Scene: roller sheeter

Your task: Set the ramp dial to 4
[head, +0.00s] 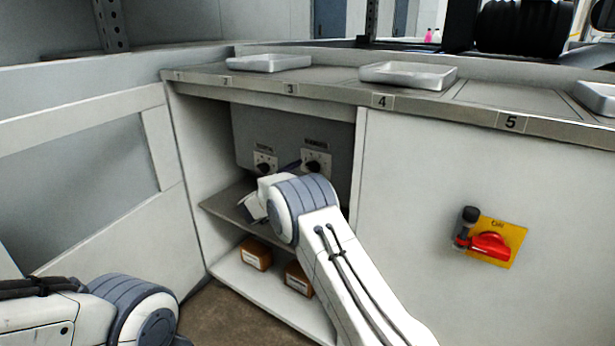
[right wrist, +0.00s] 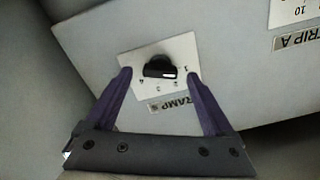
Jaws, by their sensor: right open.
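The ramp dial is a black knob (right wrist: 160,65) on a white plate (right wrist: 136,61) above a label reading RAMP (right wrist: 180,104) in the right wrist view. My left gripper is out of view; only part of that arm shows.
Two dial plates, left (head: 272,158) and right (head: 325,159), sit on a grey box (head: 243,128) in the cabinet. A shelf (head: 222,205) lies below, with brown boxes (head: 256,250) underneath. A red switch (head: 491,246) is outside. Metal trays (head: 408,75) stand on the counter.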

